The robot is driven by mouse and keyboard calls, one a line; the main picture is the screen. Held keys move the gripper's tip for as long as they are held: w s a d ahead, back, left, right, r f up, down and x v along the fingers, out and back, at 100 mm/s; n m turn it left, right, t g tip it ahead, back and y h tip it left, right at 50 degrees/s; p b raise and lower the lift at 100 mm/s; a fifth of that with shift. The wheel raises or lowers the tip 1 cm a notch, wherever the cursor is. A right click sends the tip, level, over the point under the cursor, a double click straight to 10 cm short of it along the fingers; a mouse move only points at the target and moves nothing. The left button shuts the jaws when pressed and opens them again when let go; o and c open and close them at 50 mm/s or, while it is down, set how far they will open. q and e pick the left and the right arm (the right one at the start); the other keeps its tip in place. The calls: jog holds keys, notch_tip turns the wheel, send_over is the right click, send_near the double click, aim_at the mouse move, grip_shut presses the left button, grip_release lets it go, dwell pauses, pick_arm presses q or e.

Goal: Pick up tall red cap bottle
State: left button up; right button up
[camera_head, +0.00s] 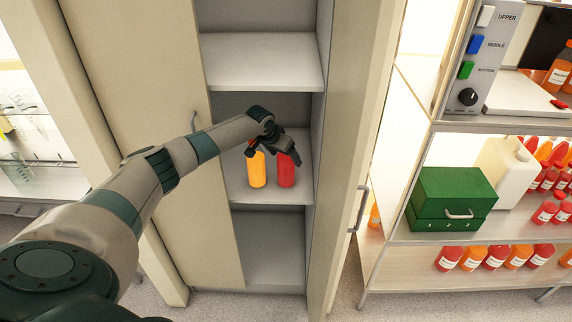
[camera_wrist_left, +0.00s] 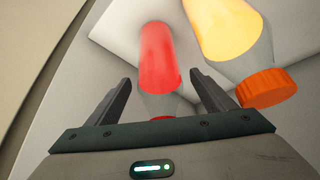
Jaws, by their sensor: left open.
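The red bottle (camera_head: 286,172) stands on the middle shelf of the open cabinet, to the right of an orange bottle (camera_head: 257,170). My left gripper (camera_head: 273,154) is over the tops of the two bottles and hides the red bottle's cap in the head view. In the left wrist view the red bottle (camera_wrist_left: 160,62) lies between the two spread fingers of my left gripper (camera_wrist_left: 161,80), with a gap on each side. Its red cap (camera_wrist_left: 162,118) shows only as a thin edge above the gripper body. My right gripper is not in view.
The orange bottle's orange cap (camera_wrist_left: 266,89) is close to the right finger in the left wrist view. The upper cabinet shelf (camera_head: 262,62) is empty. An open cabinet door (camera_head: 355,130) stands at right. A rack with a green case (camera_head: 450,200) is farther right.

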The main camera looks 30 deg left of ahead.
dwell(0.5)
pick_arm(q)
grip_shut()
jog(key=shift+w, duration=0.1)
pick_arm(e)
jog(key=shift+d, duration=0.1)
